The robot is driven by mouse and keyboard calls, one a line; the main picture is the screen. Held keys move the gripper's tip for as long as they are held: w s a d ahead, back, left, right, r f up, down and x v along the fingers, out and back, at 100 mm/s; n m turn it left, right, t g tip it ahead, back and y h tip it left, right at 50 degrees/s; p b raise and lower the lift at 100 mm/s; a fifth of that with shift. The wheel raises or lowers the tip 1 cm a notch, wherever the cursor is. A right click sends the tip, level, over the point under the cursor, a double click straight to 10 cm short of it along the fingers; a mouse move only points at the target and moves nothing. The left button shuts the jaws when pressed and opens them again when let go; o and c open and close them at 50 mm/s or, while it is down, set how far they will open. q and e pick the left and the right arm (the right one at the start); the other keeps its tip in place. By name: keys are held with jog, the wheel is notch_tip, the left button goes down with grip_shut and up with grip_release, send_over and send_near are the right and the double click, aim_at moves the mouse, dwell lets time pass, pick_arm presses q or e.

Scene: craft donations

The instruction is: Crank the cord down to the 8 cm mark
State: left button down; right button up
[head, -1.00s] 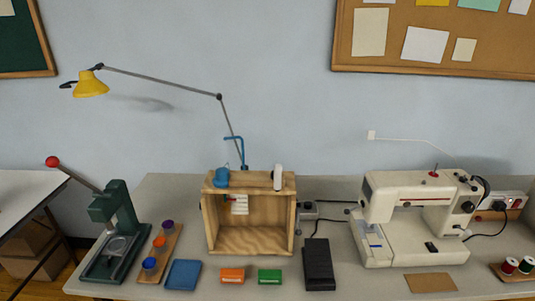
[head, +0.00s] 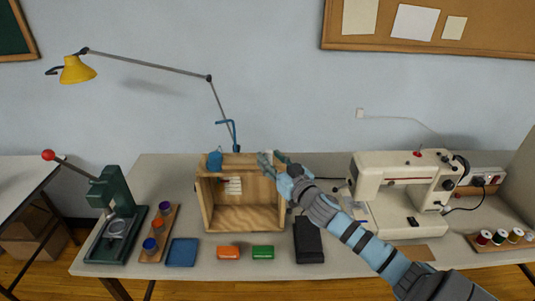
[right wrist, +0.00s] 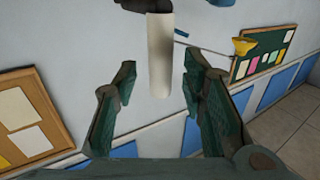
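The open-fronted wooden box (head: 208,218) stands at the middle of the table. A blue round part (head: 214,161) sits on its top left, and a blue bent rod (head: 227,124) rises behind it. A pale striped piece (head: 232,186) hangs inside; no 8 cm mark is readable. My right gripper (head: 268,160) is at the box's top right corner and hides the white upright handle there. In the right wrist view, the white handle (right wrist: 160,55) stands between the spread fingers of my right gripper (right wrist: 158,88), with gaps on both sides. My left gripper is out of view.
A green press (head: 112,215) and a tray of colored pots (head: 160,230) stand left. A blue pad (head: 183,252), orange box (head: 228,252), green box (head: 263,252) and black pedal (head: 308,240) lie in front. A sewing machine (head: 400,180) stands right. A yellow lamp (head: 77,70) hangs upper left.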

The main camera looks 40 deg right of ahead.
jog(key=shift+w+r, duration=0.1)
jog(key=shift+w, duration=0.85)
jog(key=shift+d, duration=0.1)
